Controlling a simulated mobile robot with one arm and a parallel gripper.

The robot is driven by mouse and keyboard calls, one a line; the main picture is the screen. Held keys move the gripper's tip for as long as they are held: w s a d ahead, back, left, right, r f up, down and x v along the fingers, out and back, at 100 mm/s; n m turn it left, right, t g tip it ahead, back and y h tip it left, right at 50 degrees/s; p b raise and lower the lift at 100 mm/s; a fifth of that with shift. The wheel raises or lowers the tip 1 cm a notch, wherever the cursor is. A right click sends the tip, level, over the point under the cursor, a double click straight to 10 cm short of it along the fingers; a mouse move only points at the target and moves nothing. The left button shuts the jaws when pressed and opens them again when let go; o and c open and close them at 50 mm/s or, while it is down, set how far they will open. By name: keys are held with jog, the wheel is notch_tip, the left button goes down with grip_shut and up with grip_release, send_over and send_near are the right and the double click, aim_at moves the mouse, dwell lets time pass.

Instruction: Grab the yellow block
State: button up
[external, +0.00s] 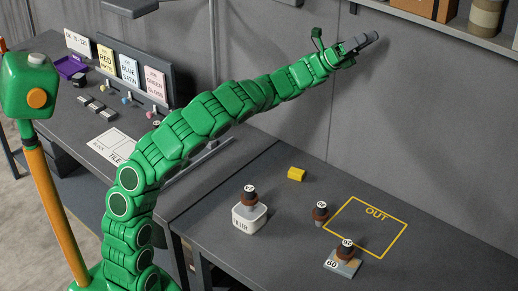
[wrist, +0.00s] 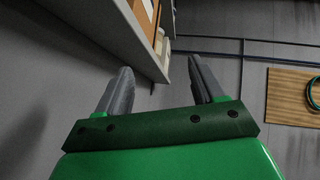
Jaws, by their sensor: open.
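The yellow block (external: 297,174) lies on the dark grey table, left of the yellow OUT outline, in the external view. My gripper (external: 368,40) is high above the table at the end of my raised green arm, pointing to the upper right near the wall. In the wrist view my gripper (wrist: 160,85) shows two grey fingers standing apart with nothing between them. The block is not in the wrist view.
A white container (external: 249,219) with a stamp-like piece stands in front of the block. A dark knobbed piece (external: 320,213) and another on a block marked 60 (external: 343,262) stand to the right. A shelf (wrist: 150,45) is close to my gripper.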

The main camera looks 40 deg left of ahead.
jog(key=a+f+m+g+y, duration=0.15)
jog(key=a+f+y, duration=0.25)
jog(key=a+f, duration=0.7)
jog(key=w+a+f+m+g+y, duration=0.15)
jog(key=a+f+y, duration=0.35)
jog(key=f, duration=1.2)
jog(key=s+a+f+m+g+y, duration=0.1)
jog(key=a+f+m+y, duration=0.15)
jog(key=a+f, duration=0.9)
send_near(300, 172)
jog(key=d, duration=0.1)
jog(key=w+d, duration=0.1)
jog(key=d+n+y, duration=0.1)
jog(key=shift+w+f, duration=0.2)
jog(key=shift+w, duration=0.05)
jog(key=shift+d+f, duration=0.2)
jog(key=shift+f, duration=0.2)
jog(key=shift+s+d+r+x, duration=0.1)
jog(key=shift+s+x, duration=0.05)
jog(key=shift+x, duration=1.05)
jog(key=shift+s+d+r+x, duration=0.1)
jog(key=shift+s+x, duration=0.05)
jog(key=shift+x, duration=1.1)
jog(key=shift+s+r+x, duration=0.1)
jog(key=shift+s+x, duration=0.05)
jog(key=shift+x, duration=1.05)
jog(key=c, duration=1.1)
